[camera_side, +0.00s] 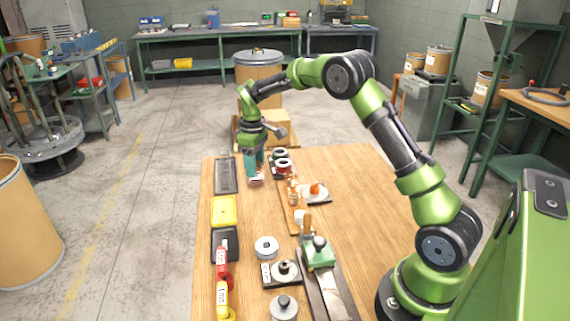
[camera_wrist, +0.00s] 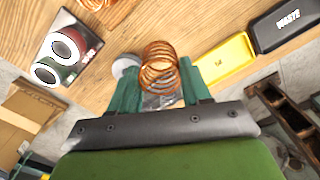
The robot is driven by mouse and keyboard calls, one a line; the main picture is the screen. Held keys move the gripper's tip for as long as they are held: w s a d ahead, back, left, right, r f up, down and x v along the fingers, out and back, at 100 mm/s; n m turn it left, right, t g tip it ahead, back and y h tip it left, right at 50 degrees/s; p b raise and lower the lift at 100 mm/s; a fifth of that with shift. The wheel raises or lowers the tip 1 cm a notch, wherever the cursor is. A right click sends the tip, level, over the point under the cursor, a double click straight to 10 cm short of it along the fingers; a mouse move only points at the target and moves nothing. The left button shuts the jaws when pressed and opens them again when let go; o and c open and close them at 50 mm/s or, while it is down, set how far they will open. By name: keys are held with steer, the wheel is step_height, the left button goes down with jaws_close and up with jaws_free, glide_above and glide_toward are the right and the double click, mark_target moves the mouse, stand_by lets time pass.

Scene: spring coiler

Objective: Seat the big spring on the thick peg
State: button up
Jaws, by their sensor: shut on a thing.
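My gripper (camera_side: 256,174) points down over the far left part of the wooden table. In the wrist view its two green fingers are shut on a big copper spring (camera_wrist: 158,65), one finger on each side of the coil. The coil stands out beyond the fingertips. In the side view the held spring is small and hard to make out. Smaller copper coils (camera_side: 293,190) stand on a wooden strip right of the gripper. I cannot tell which part is the thick peg. A pale round piece (camera_wrist: 125,66) is partly hidden behind the left finger.
Spools (camera_side: 283,166) stand on a dark card behind the coils. A yellow tray (camera_side: 224,210) and a black waste tray (camera_side: 225,243) line the left edge. An orange piece on a plate (camera_side: 315,189) and a green-based tool (camera_side: 318,254) stand right. The table's right side is clear.

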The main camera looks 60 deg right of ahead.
steer(key=shift+r, duration=0.4)
steer(key=shift+r, duration=0.3)
steer(key=r, duration=0.1)
steer(key=s+r, duration=0.1)
steer(key=r, duration=0.1)
steer(key=shift+s+a+r, duration=0.1)
steer(key=shift+s+r, duration=0.1)
steer(key=shift+s, duration=0.1)
steer(key=s+r, duration=0.2)
steer(key=s, duration=0.3)
glide_above(301, 212)
steer(key=shift+a+f, duration=0.1)
steer(key=shift+f, duration=3.6)
steer(key=shift+f, duration=1.85)
